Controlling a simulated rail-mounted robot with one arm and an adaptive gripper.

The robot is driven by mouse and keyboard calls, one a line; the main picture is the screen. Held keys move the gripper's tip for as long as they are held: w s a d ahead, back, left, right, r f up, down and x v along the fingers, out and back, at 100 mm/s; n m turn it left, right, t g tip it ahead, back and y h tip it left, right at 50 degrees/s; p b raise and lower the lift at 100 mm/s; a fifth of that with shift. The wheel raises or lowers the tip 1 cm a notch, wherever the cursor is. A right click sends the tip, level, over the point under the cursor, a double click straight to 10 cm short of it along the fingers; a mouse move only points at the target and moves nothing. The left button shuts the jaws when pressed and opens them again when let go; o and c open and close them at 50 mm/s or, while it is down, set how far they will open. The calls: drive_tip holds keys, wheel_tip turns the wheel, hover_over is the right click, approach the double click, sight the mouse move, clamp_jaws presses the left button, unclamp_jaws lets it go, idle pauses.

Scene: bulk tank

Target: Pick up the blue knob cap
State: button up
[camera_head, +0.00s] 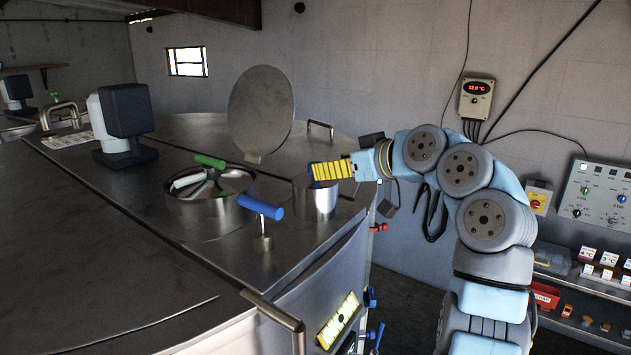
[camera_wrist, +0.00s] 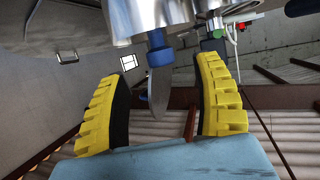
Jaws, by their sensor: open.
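The blue knob cap (camera_head: 316,183) sits on top of an upright shiny metal cylinder (camera_head: 326,201) near the tank's right edge. In the head view most of it is hidden behind my gripper (camera_head: 318,172). The wrist view, which is upside down, shows the blue knob cap (camera_wrist: 160,49) on the metal cylinder (camera_wrist: 145,14). It lies ahead, between the lines of the yellow fingers of my gripper (camera_wrist: 163,72). The fingers are wide apart, with nothing held. I cannot tell any contact with the cap.
A round metal lid (camera_head: 260,110) stands raised behind the tank's open hatch (camera_head: 197,212). A blue-handled valve (camera_head: 261,207) rises in front. A dark box on a stand (camera_head: 127,120) is farther left. The control panel (camera_head: 604,191) and shelves are at right.

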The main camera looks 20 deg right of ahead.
drive_tip(key=shift+p+x, duration=1.3)
drive_tip(key=shift+x, duration=1.2)
drive_tip(key=shift+w+a+f, duration=0.25)
drive_tip(key=shift+w, duration=0.1)
clamp_jaws()
